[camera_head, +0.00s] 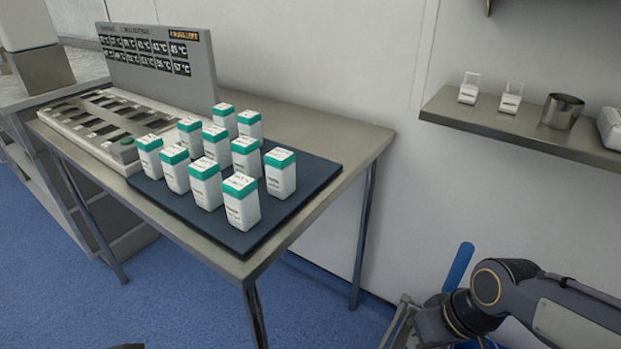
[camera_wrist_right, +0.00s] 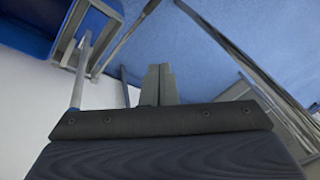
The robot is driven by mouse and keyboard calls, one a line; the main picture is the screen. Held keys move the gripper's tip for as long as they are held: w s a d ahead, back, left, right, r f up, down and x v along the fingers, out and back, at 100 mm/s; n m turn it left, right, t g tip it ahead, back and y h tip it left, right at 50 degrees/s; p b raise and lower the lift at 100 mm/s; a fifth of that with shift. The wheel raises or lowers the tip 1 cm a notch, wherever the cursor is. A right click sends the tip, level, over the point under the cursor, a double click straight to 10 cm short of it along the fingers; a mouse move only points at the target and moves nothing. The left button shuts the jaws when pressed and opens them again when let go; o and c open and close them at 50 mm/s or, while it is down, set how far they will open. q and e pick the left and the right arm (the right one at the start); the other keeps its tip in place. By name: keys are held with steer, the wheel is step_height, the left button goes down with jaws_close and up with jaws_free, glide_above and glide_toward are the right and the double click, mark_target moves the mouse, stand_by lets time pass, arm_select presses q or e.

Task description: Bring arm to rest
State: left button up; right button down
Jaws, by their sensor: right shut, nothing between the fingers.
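My right arm (camera_head: 510,295) is bent low at the bottom right of the head view, to the right of the steel table (camera_head: 365,145) and below the wall shelf. In the right wrist view my right gripper (camera_wrist_right: 159,72) has its two grey fingers together, with nothing between them. It is clear of the boxes on the table. My left gripper is not seen in either view.
Several white boxes with green lids (camera_head: 241,200) stand on a dark mat (camera_head: 305,195) on the table. Left of them is a slotted rack (camera_head: 75,117) with a temperature panel (camera_head: 160,60). A wall shelf (camera_head: 530,132) holds small containers and a metal cup (camera_head: 562,111). Blue floor (camera_head: 190,300) lies below.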

steer(key=s+d+r+m+t, duration=0.2)
steer(key=s+r+m+t, duration=0.15)
steer(key=s, duration=0.35)
step_height(320, 180, up, 24)
steer(key=p, duration=2.4)
steer(key=shift+y, duration=0.3)
steer(key=shift+w+m, duration=0.1)
steer(key=shift+m, duration=0.15)
